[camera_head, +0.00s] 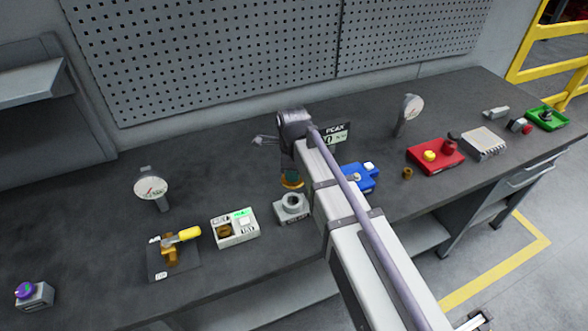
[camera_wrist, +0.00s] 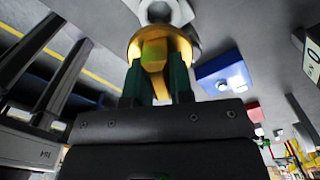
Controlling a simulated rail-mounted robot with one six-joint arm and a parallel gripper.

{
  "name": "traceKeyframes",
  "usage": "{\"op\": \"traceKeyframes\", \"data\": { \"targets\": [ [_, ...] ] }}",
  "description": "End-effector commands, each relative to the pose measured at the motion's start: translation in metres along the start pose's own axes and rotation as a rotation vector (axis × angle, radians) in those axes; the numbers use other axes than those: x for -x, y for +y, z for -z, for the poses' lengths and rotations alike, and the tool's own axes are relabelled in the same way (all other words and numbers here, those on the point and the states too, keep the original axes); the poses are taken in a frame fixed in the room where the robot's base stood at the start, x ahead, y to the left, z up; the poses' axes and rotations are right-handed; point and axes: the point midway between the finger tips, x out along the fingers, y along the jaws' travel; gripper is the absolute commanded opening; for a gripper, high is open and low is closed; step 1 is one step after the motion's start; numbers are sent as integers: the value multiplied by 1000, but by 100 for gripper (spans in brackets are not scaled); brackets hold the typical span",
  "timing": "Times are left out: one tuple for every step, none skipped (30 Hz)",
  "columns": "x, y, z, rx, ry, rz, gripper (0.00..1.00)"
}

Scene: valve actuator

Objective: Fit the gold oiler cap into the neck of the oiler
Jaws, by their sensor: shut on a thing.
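The gold oiler cap (camera_wrist: 158,45) is held between the green fingers of my gripper (camera_wrist: 156,78) in the wrist view. In the head view only a small gold part of the cap (camera_head: 292,184) shows below my gripper (camera_head: 290,174). The oiler is a grey block with a round dark opening at its neck (camera_head: 292,207). It stands on the bench just below and in front of the cap in the head view. In the wrist view the oiler (camera_wrist: 160,12) shows beyond the cap, partly cut off by the top edge. The cap appears apart from the neck.
A beige box with a green display (camera_head: 236,229) stands left of the oiler, with a yellow-handled valve (camera_head: 178,240) further left. A blue block (camera_head: 357,179) stands close on the right, partly behind my arm. A small brass ring (camera_head: 407,173) and red tray (camera_head: 435,156) lie further right.

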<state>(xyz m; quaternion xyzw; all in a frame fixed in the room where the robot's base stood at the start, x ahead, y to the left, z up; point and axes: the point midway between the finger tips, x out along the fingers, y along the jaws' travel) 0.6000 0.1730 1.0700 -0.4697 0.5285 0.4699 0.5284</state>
Motion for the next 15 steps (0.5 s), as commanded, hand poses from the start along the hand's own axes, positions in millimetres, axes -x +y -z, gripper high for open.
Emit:
{"op": "traceKeyframes", "data": {
  "targets": [
    [0,0,0,0,0,0,0],
    [0,0,0,-1,0,0,0],
    [0,0,0,-1,0,0,0],
    [0,0,0,-1,0,0,0],
    [0,0,0,-1,0,0,0],
    [-1,0,0,-1,0,0,0],
    [-3,0,0,-1,0,0,0],
    [-4,0,0,-1,0,0,0],
    [-7,0,0,-1,0,0,0],
    [-10,0,0,-1,0,0,0],
    [-12,0,0,-1,0,0,0],
    [-17,0,0,-1,0,0,0],
    [-20,0,0,-1,0,0,0],
    [-24,0,0,-1,0,0,0],
    [-29,0,0,-1,0,0,0]
  ]
}}
